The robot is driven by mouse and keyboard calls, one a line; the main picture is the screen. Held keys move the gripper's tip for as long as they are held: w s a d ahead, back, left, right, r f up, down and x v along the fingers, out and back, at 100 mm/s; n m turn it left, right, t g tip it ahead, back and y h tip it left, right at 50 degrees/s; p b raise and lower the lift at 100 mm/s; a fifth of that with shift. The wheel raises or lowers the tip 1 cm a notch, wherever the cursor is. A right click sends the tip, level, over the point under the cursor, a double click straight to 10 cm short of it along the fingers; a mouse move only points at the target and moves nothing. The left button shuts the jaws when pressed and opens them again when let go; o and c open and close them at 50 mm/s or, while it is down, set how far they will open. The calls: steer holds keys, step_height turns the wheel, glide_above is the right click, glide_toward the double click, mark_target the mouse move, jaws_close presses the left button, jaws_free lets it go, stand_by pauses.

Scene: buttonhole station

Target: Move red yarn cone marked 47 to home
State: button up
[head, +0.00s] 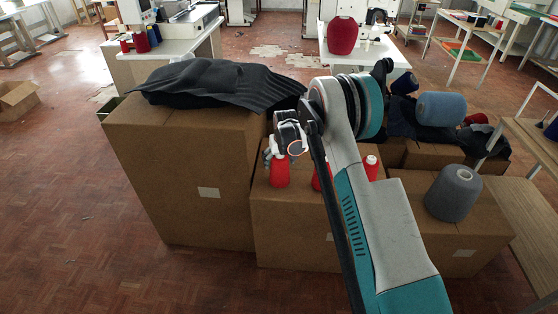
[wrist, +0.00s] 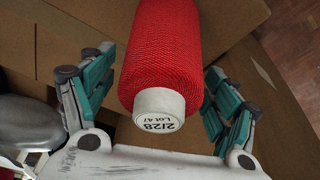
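A red yarn cone (wrist: 163,50) fills the middle of the wrist view, its white tip toward the camera, printed "2/28 LOT 47". In the head view this red cone (head: 280,172) appears upright on a cardboard box (head: 290,225). My gripper (head: 277,153) is at its top. In the wrist view its teal fingers are spread on either side of the cone; I see no clear grip on it. Two more red cones stand to the right on that box, one mostly hidden behind my arm (head: 316,180), the other (head: 371,167) partly hidden.
A taller box (head: 180,175) with dark fabric (head: 215,82) on top stands at the left. A grey cone (head: 453,193) stands on a box at the right, with a blue-grey cone (head: 441,108) behind it. A large red cone (head: 342,36) is on a back table.

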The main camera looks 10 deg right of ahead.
steer(key=p+v, duration=0.3)
steer(key=v, duration=0.9)
steer(key=shift+s+r+p, duration=0.1)
steer(key=shift+r+p, duration=0.3)
steer(key=s+r+t, duration=0.2)
steer(key=s+r, duration=1.7)
steer(key=r, duration=0.4)
steer(key=s+t, duration=0.1)
steer(key=s, duration=2.4)
steer(key=shift+s+a+r+m+t, duration=0.15)
steer(key=shift+s+r+m+t, duration=0.15)
steer(key=shift+s+m+t, duration=0.1)
